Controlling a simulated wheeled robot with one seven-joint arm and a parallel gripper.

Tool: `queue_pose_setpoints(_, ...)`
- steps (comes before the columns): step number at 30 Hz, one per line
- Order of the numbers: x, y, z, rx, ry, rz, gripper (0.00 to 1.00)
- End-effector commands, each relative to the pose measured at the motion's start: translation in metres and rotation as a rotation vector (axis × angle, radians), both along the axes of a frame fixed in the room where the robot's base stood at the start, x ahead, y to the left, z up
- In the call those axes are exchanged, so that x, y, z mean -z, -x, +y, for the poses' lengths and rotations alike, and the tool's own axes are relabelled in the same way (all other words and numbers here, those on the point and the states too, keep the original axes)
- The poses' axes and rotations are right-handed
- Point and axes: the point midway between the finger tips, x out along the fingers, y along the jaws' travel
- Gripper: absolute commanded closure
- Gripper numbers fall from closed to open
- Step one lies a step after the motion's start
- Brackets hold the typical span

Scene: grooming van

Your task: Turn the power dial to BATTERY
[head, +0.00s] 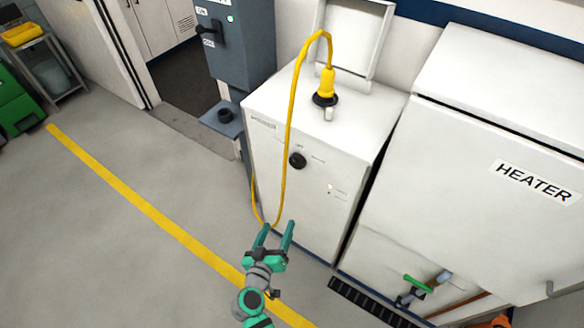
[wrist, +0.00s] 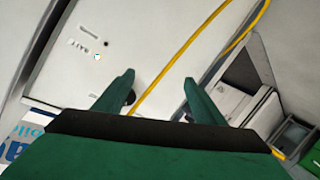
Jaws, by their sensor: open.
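The power dial (head: 297,160) is a round black knob on the front of a white cabinet (head: 318,205). Small lettering surrounds it, with what looks like OFF above; the other marks and the dial's pointing are too small to read. My gripper (head: 277,227) is open and empty, below and in front of the dial, apart from it. In the wrist view, the dial (wrist: 131,97) shows as a dark patch partly hidden behind the left finger of my gripper (wrist: 159,78).
A yellow cable (head: 286,130) runs from a plug (head: 326,88) on the cabinet top down past the dial. A small light (head: 330,189) sits lower right of the dial. A white HEATER unit (head: 480,170) stands at right.

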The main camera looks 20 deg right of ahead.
Motion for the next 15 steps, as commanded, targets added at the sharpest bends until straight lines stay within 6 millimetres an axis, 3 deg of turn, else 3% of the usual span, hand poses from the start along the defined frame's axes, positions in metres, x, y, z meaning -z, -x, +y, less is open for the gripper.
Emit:
queue_pose_setpoints(1,-0.015,-0.019,-0.002,0.042,0.017,-0.035,0.36)
queue_pose_setpoints(6,-0.061,-0.056,-0.011,0.191,0.068,-0.142,0.36)
queue_pose_setpoints(10,-0.089,-0.071,-0.014,0.27,0.089,-0.209,0.36)
queue_pose_setpoints(15,-0.106,-0.078,-0.015,0.319,0.102,-0.252,0.36)
